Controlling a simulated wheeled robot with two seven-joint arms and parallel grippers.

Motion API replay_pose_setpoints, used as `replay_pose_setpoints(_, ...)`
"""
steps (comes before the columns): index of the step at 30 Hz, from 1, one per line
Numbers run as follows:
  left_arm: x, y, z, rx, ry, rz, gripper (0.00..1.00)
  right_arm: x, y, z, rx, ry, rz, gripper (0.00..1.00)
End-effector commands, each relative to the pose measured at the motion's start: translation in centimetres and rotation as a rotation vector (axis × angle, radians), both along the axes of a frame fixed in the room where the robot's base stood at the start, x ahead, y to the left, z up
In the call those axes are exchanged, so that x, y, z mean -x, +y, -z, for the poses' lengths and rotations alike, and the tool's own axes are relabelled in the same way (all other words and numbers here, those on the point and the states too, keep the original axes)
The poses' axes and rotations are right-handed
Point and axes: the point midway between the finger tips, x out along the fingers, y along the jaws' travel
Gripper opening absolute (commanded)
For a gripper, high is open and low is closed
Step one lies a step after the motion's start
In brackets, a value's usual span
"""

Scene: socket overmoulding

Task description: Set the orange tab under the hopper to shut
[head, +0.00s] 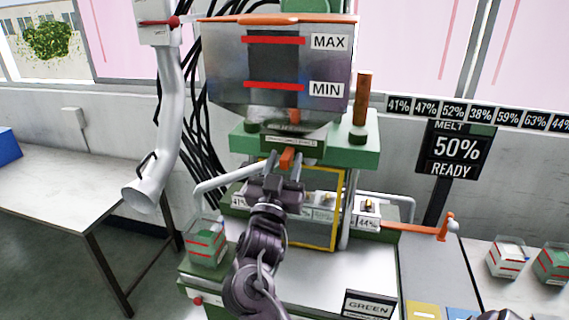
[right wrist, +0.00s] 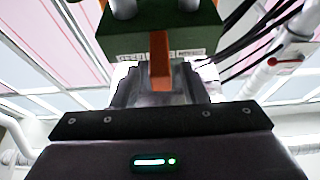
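The hopper (head: 225,75) is a smoky clear bin with MAX and MIN marks, above a green machine. Below it a small orange tab (head: 287,157) hangs under a labelled plate (head: 292,141). In the right wrist view the tab (right wrist: 160,62) hangs down from a green block (right wrist: 150,30) with a row of small labels, too small to read. My right gripper (head: 285,168) is just below the plate, its fingers apart on either side of the tab. In the right wrist view its fingers (right wrist: 161,84) flank the tab; contact is unclear. My left gripper is not in view.
A yellow-edged frame (head: 338,210) and grey rails (head: 398,199) lie behind and beside my right arm. An orange-handled lever (head: 447,228) is at right. A white pipe (head: 168,130) hangs at left. A MELT 50% READY screen (head: 454,150) stands at right.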

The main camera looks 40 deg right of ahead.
Motion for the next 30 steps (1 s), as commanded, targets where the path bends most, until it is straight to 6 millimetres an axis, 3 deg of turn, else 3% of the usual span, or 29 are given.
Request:
replay_pose_setpoints(15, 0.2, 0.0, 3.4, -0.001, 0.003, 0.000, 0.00, 4.0, 5.0, 3.1, -0.002, 0.002, 0.000, 0.40)
replay_pose_setpoints(30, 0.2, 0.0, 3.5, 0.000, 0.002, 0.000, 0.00, 4.4, 5.4, 3.0, -0.002, 0.001, 0.001, 0.40)
